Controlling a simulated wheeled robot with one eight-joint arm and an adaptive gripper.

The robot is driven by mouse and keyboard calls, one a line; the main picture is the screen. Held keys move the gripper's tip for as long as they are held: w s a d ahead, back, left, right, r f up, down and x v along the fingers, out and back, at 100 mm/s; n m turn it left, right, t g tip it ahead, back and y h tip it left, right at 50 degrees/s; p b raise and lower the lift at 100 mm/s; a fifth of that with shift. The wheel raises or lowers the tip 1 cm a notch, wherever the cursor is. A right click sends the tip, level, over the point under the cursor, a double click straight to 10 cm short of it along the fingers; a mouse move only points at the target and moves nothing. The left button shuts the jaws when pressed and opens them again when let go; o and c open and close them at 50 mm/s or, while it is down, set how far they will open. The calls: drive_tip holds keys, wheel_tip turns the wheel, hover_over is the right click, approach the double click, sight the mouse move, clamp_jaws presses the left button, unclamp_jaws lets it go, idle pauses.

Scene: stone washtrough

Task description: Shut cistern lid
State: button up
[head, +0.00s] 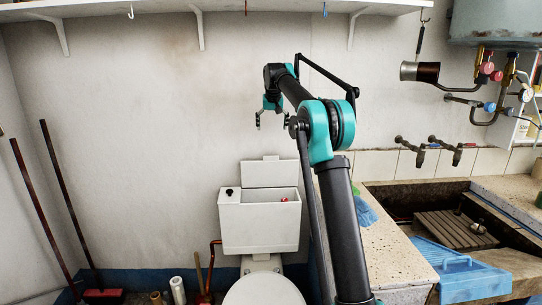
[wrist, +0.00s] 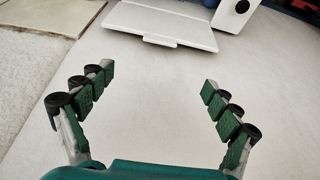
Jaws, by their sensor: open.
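The white cistern (head: 260,228) hangs on the wall above the toilet. Its lid (head: 270,173) is raised, standing up at the back of the cistern against the wall. The cistern top is open, with a small red part visible inside and a black button at its left. My gripper (head: 271,118) is above the raised lid, close to the wall, apart from the lid. In the wrist view, my gripper (wrist: 158,79) is open with nothing between its green-padded fingers. The lid (wrist: 160,22) with its small tab lies beyond the fingertips, and part of the cistern (wrist: 233,12) shows beside it.
A shelf (head: 200,9) with hooks runs above. A counter (head: 392,250) and stone trough with taps are at the right. Long handles (head: 62,195) lean at the left wall. The toilet seat (head: 264,291) is below the cistern. Wall space left of the cistern is clear.

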sight(271, 154)
drive_tip(key=x, duration=1.7)
drive_tip(key=shift+w+f, duration=0.1)
